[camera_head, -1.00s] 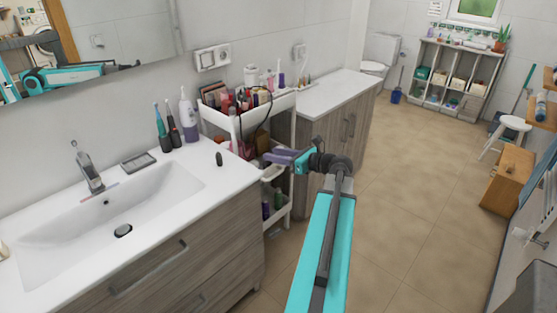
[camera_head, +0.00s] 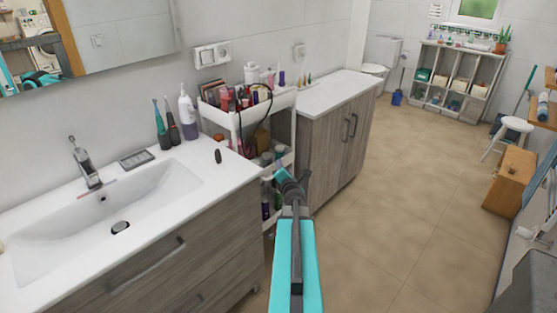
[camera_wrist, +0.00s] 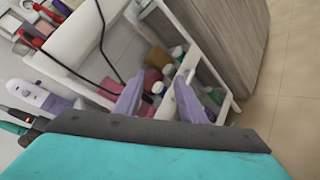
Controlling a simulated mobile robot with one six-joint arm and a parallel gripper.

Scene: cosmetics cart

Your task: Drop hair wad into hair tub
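My gripper (camera_wrist: 158,100) shows two purple fingers, spread apart, in the wrist view, with no held object clearly visible between them. They point toward a lower level of the white cart (camera_wrist: 77,78). In the head view my arm's end is in front of the cart (camera_head: 236,127), and the fingers cannot be made out. A small dark oval thing (camera_head: 218,156) lies on the sink counter near its right end; I cannot tell whether it is the hair wad. I cannot pick out the hair tub for certain among the cart's contents.
Several bottles (camera_wrist: 178,52) stand on the cart behind the fingers. A dark cord (camera_wrist: 102,40) hangs down the cart. The sink counter (camera_head: 195,172) is left of the cart and a wooden cabinet (camera_head: 325,150) right of it.

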